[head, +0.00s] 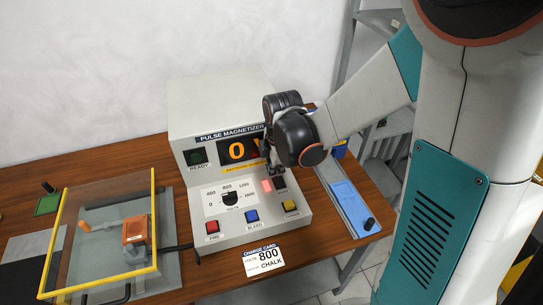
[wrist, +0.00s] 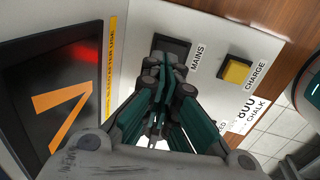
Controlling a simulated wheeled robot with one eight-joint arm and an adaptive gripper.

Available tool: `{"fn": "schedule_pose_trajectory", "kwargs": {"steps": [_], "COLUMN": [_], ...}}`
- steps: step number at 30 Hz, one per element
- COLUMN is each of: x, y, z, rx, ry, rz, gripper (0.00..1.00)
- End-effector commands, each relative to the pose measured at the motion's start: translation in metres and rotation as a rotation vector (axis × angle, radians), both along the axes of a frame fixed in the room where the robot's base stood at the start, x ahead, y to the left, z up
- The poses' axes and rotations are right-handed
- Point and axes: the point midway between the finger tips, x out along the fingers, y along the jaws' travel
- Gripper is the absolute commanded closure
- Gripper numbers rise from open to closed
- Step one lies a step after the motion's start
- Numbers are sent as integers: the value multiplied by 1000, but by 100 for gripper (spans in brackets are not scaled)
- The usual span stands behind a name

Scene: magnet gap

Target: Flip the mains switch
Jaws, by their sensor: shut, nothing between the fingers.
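The mains switch (wrist: 172,46) is a dark rocker in a black frame beside the word MAINS in the wrist view. In the head view the dark switch (head: 280,184) sits on the sloped panel of the pulse magnetizer (head: 222,106), right of a lit red lamp (head: 267,185). My gripper (head: 272,166) is shut and empty, pointing down just above the switch. In the wrist view my gripper (wrist: 158,125) covers the panel below the switch. I cannot tell whether the fingertips touch the switch or which way it is tipped.
Yellow charge (head: 289,205), blue bleed (head: 251,216) and red (head: 212,227) buttons and a volts dial (head: 231,198) share the panel. The display (head: 238,151) glows orange, partly hidden. A clear-lidded fixture (head: 153,225) stands left, a blue tray (head: 345,196) right.

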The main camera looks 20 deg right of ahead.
Motion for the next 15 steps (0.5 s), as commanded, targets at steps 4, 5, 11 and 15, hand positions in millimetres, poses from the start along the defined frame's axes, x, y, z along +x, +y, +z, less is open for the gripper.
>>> {"fn": "schedule_pose_trajectory", "kwargs": {"steps": [4, 5, 11, 15], "x": [3, 4, 5, 5], "y": [0, 0, 0, 0], "z": [-20, -23, -28, -28], "rx": [0, 0, 0, 0], "ry": [0, 0, 0, 0], "rz": [0, 0, 0, 0], "gripper": [100, 100, 100, 100]}}
